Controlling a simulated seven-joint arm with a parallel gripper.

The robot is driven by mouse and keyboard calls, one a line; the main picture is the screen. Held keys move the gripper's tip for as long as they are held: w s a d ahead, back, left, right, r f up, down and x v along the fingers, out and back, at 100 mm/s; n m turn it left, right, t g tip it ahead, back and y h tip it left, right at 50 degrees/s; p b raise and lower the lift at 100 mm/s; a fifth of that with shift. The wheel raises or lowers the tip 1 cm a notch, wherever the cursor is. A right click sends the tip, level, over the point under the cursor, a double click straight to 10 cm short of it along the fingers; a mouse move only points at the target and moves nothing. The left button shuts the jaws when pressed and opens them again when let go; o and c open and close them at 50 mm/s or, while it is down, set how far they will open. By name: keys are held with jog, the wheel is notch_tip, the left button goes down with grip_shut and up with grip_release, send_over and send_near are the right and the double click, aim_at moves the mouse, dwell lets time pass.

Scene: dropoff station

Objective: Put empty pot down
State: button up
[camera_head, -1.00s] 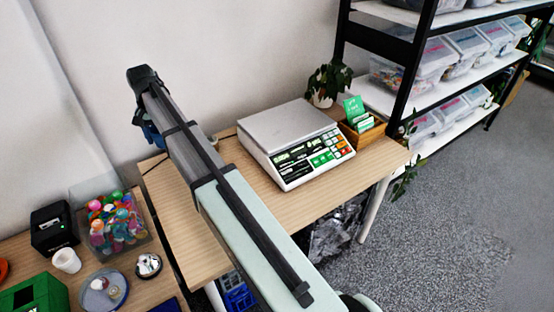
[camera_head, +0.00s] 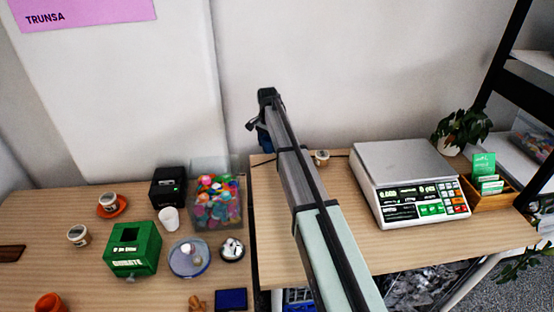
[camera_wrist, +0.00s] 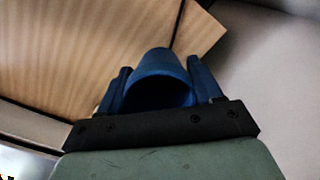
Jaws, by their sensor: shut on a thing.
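My gripper (camera_wrist: 159,72) is shut on a blue pot (camera_wrist: 162,64), which sits between its two fingers in the wrist view. The pot's wide round opening faces the wrist camera and its inside looks dark and empty. In the head view my arm reaches up and away over the right-hand table (camera_head: 270,240). Its end is near the wall, with a bit of blue (camera_head: 264,138) showing below it. Most of the gripper and the pot are hidden there by my arm.
A scale (camera_head: 405,180) stands on the right-hand table, with a card box (camera_head: 487,195) and a plant (camera_head: 462,128) beside it. The left-hand table holds a green donation box (camera_head: 133,250), a bin of colourful items (camera_head: 216,205), cups and a terracotta pot (camera_head: 50,303).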

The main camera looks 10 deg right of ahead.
jog(key=shift+f, duration=3.7)
jog(key=shift+f, duration=0.1)
jog(key=o, duration=1.1)
notch_tip(320, 180, up, 12)
jog(key=shift+r, duration=0.15)
jog(key=shift+o, duration=0.2)
